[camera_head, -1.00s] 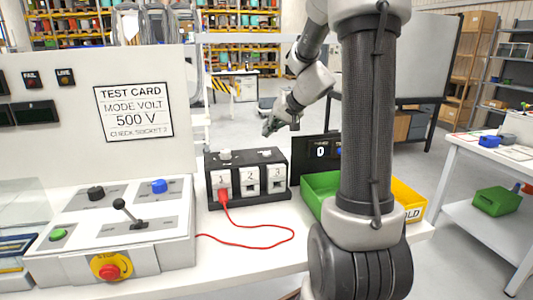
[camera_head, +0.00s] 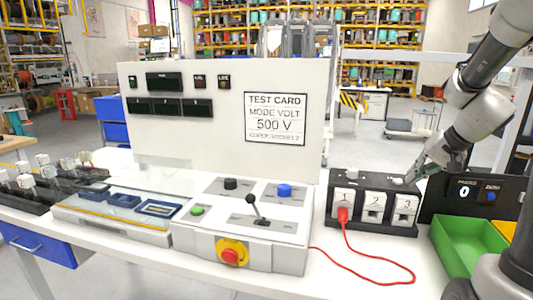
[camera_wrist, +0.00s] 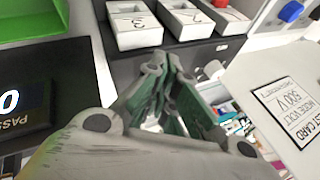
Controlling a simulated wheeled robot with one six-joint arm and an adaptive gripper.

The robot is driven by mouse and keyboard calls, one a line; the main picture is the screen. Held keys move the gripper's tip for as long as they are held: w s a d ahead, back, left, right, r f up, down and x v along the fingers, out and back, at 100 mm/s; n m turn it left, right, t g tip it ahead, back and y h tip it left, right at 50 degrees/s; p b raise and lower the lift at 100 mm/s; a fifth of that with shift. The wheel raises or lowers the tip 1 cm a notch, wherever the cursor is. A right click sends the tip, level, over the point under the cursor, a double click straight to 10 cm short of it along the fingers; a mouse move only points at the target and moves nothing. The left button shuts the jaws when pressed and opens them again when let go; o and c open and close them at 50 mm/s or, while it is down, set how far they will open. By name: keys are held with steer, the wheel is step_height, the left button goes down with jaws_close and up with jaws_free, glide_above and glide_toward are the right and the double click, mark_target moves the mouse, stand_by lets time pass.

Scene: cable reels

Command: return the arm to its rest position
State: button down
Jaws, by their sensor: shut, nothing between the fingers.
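My gripper (camera_head: 412,178) is at the right of the head view, at the end of my arm coming down from the upper right. It appears just behind or over the right end of the black socket block (camera_head: 346,220); contact cannot be told. In the wrist view its fingers (camera_wrist: 170,82) are close together, with nothing seen held. The block's white sockets 1, 2 and 3 face the front. A red plug (camera_head: 343,215) sits in socket 1, its red cable (camera_head: 385,279) looping on the white table.
The control panel (camera_head: 240,245) with lever and red-yellow stop button stands left of the block, below the test card (camera_head: 275,118). A display (camera_head: 470,194) showing 0 and a green bin (camera_head: 468,245) are at the right. Open floor lies behind the table.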

steer(key=s+a+r+n+h, duration=0.1)
steer(key=s+a+r+n, duration=0.2)
steer(key=s, duration=0.8)
steer(key=s+a+r+n+g+h, duration=0.1)
steer(key=s+a+r+n+h, duration=0.1)
steer(key=s, duration=1)
steer(key=shift+s+a+r+n, duration=0.25)
steer(key=shift+a+r+n, duration=0.3)
steer(key=shift+a, duration=0.55)
steer(key=shift+f, duration=0.1)
